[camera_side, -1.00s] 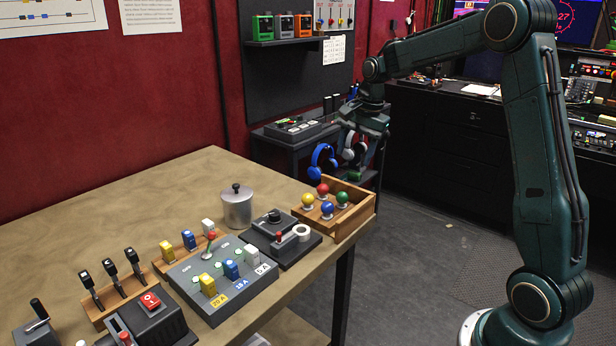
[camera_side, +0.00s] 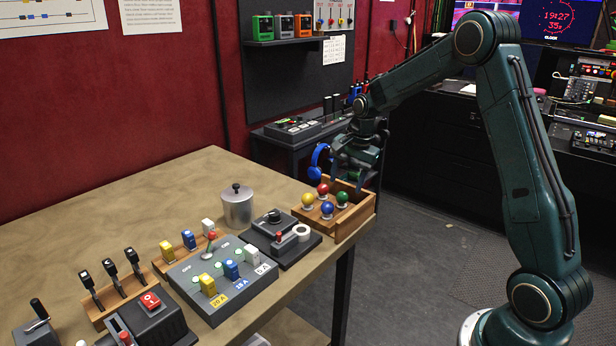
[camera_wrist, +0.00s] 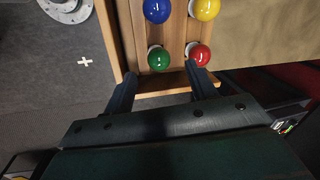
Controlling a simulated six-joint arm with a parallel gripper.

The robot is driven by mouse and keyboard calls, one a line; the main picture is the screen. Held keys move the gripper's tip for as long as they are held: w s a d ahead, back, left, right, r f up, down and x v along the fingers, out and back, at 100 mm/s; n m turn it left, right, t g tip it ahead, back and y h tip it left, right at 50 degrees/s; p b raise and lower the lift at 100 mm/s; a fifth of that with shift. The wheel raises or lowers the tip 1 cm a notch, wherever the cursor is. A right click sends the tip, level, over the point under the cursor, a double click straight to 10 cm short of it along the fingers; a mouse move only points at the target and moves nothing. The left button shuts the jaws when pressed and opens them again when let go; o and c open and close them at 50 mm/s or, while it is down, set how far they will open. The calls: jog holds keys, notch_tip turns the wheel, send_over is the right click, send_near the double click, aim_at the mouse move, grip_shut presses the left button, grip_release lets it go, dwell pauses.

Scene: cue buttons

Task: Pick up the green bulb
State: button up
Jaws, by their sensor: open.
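The green bulb (camera_side: 342,198) stands in the wooden tray (camera_side: 347,228), at the side near my gripper. In the wrist view the green bulb (camera_wrist: 159,58) shows whole, just ahead of the gap between my fingers. My gripper (camera_side: 347,184) is open and empty, above and behind the tray's far end. In the wrist view my gripper (camera_wrist: 161,76) has its two fingers spread, the left one beside the green bulb and the right one close to the red bulb (camera_wrist: 198,54).
The red bulb (camera_side: 323,189), yellow bulb (camera_side: 308,200) and blue bulb (camera_side: 327,209) share the tray.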

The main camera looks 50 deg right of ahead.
aim_at(344, 193)
jog(key=shift+w+f, duration=0.2)
jog(key=shift+f, duration=1.1)
jog(key=shift+w+f, duration=0.2)
jog(key=shift+f, duration=1.05)
jog(key=c, duration=1.1)
